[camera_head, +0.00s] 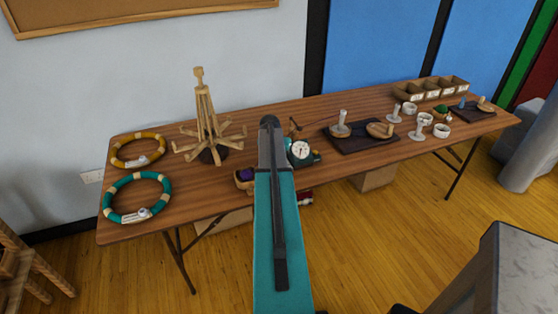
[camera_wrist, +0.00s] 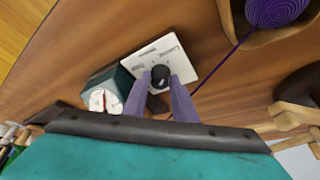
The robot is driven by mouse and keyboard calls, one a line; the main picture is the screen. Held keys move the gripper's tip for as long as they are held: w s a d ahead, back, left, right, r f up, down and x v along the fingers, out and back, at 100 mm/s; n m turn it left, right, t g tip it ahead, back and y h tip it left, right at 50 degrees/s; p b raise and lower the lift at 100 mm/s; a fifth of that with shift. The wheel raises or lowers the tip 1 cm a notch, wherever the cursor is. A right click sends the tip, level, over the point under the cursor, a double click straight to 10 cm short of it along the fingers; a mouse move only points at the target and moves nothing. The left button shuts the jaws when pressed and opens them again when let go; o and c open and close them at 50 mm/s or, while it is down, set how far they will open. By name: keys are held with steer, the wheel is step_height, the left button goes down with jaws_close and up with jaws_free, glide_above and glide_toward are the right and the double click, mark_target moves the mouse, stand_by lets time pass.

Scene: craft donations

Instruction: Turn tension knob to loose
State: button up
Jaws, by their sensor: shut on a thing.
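The tension knob (camera_wrist: 160,72) is a small black round knob on a white printed plate (camera_wrist: 181,50) in the wrist view. My gripper (camera_wrist: 161,79) has its two purple-grey fingers on either side of the knob, shut on it. The print on the plate is too small to read, so I cannot tell the knob's setting. A teal box with a white round dial (camera_wrist: 102,100) stands just left of the plate; it also shows in the head view (camera_head: 301,150). In the head view my arm hides the knob and the gripper.
A wooden bowl (camera_wrist: 238,36) holds purple yarn (camera_wrist: 277,8), with a strand running towards the plate. Dark trays and white cups stand right.

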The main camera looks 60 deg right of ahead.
steer(key=shift+s+d+m, duration=0.1)
steer(key=shift+d+m, duration=0.05)
steer(key=shift+m, duration=0.45)
steer(key=o, duration=1)
steer(key=shift+o, duration=0.2)
steer(key=shift+r+b, duration=0.15)
steer(key=shift+b, duration=0.2)
steer(key=w+b+v, duration=0.1)
steer(key=b+v, duration=0.1)
steer(key=v, duration=1.1)
steer(key=shift+s+a+r+b, duration=0.2)
steer(key=shift+s+a+b, duration=0.05)
steer(key=shift+a+b, duration=0.1)
